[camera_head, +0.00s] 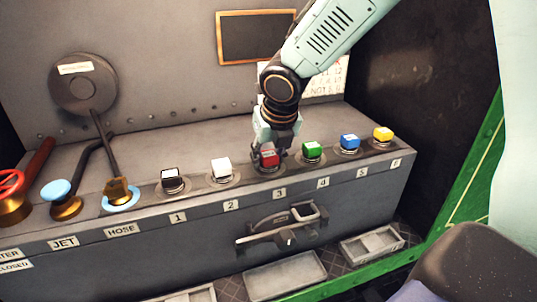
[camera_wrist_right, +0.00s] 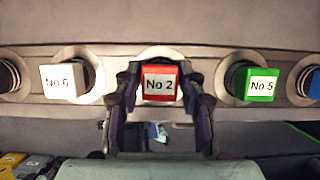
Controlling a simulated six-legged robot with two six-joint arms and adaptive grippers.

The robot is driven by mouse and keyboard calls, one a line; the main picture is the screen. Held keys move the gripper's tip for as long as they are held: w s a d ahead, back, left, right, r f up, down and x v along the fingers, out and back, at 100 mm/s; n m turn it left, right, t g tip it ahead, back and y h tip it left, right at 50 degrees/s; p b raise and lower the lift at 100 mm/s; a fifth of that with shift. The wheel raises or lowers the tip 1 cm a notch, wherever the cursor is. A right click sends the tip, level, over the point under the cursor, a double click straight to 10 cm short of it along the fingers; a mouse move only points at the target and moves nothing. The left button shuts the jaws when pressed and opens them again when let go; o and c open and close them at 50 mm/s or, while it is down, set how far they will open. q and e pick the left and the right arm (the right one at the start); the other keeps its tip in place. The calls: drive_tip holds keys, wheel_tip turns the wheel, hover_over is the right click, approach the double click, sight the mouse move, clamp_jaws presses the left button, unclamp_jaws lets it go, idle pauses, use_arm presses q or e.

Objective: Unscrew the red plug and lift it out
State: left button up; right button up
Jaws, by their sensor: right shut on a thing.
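The red plug (camera_head: 268,157) sits at the position labelled 3 on the grey console, between the white plug and the green plug. In the right wrist view the red plug (camera_wrist_right: 159,84) has a white label reading No 2. My right gripper (camera_head: 277,150) comes down from above and is shut on the red plug. In the right wrist view its two dark fingers (camera_wrist_right: 160,92) stand on either side of the plug. The plug's lower part is hidden there. My left gripper is not in view.
The white plug (camera_head: 221,169) and green plug (camera_head: 312,151) flank the red one closely. Levers stand at left; trays (camera_head: 285,277) lie below.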

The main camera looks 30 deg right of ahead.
drive_tip(key=shift+d, duration=0.2)
clamp_jaws()
drive_tip(key=shift+a, duration=0.2)
drive_tip(key=shift+a+r+p, duration=0.1)
drive_tip(key=shift+a+p, duration=0.05)
drive_tip(key=shift+p, duration=0.25)
drive_tip(key=shift+d+n+p, duration=0.25)
drive_tip(key=shift+n+p, duration=0.45)
drive_tip(key=shift+a+n+y+p, duration=0.15)
drive_tip(key=shift+n+y+p, duration=0.25)
drive_tip(key=shift+p, duration=0.35)
drive_tip(key=shift+n+y+p, duration=0.4)
drive_tip(key=shift+n+p, duration=0.5)
drive_tip(key=shift+p, duration=0.7)
drive_tip(key=o, duration=1.2)
unclamp_jaws()
drive_tip(key=shift+c, duration=0.2)
